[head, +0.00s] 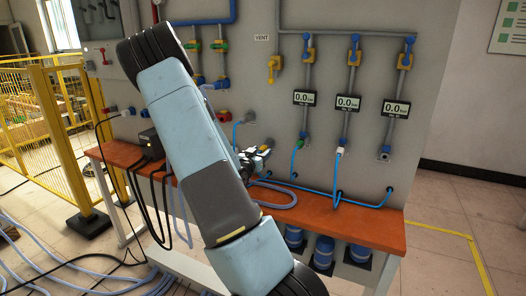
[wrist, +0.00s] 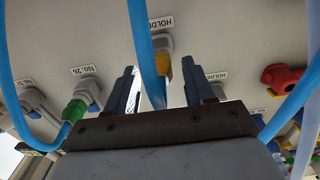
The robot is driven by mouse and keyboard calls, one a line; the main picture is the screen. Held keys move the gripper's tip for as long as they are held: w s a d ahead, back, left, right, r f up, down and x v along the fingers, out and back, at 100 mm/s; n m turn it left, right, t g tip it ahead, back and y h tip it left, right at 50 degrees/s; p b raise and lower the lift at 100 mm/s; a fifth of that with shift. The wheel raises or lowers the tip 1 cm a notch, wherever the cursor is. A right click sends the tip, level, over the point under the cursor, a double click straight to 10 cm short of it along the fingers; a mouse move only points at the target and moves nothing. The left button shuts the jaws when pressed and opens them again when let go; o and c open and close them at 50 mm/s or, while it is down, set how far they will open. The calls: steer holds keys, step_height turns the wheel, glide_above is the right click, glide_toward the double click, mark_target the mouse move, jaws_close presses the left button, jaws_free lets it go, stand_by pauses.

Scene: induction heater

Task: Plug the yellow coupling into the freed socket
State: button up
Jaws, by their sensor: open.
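The yellow coupling (wrist: 162,68) sits in a holder on the grey panel in the wrist view, with a blue hose (wrist: 146,50) running from it toward the camera. My gripper (wrist: 158,90) is open, with one finger on each side of the coupling and hose. I cannot tell whether the fingers touch it. A socket (head: 384,153) under the rightmost gauge looks empty.
A green coupling (head: 299,143) and a white coupling (head: 339,152) with blue hoses hang under the other gauges. The green coupling (wrist: 75,108) is beside my fingers in the wrist view. A red fitting (wrist: 285,78) is at right. An orange bench (head: 350,225) runs below.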

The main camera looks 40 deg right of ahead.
mark_target(260, 152)
steer(key=shift+x, duration=1.1)
steer(key=shift+c, duration=0.2)
jaws_close()
stand_by(0.5)
steer(key=shift+a+f, duration=0.1)
steer(key=shift+v, duration=2.85)
steer(key=shift+a, duration=0.1)
